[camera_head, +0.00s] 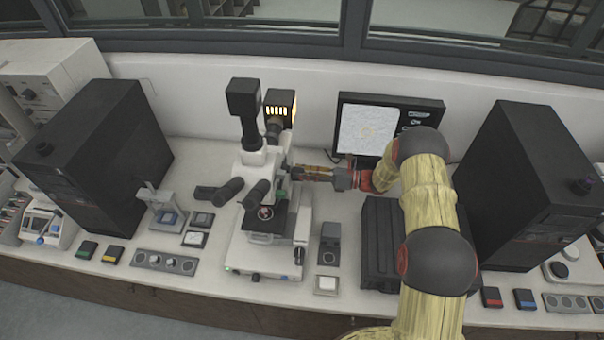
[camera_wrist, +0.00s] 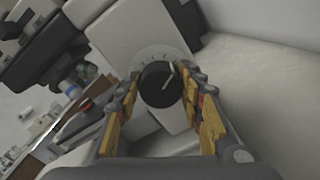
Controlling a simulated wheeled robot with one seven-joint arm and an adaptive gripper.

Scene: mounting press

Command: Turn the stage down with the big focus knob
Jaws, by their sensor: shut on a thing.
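The white microscope (camera_head: 246,252) stands on the bench, left of my arm in the head view. Its black stage (camera_head: 262,228) sits below the objectives, with a small round piece on it. My gripper (camera_head: 294,172) reaches in from the right to the microscope's right side. In the wrist view, my gripper (camera_wrist: 161,90) has its two fingers on either side of a large black knob (camera_wrist: 157,88), shut on it. The knob has a white pointer line and a ring of tick marks behind it. In the head view my fingers hide this knob.
A dark monitor (camera_head: 388,124) stands behind my arm. Tall black boxes stand at left (camera_head: 98,150) and right (camera_head: 525,185). A grey control panel (camera_head: 165,262) and small blocks lie along the front. A grey-black device (camera_head: 329,243) stands just right of the microscope.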

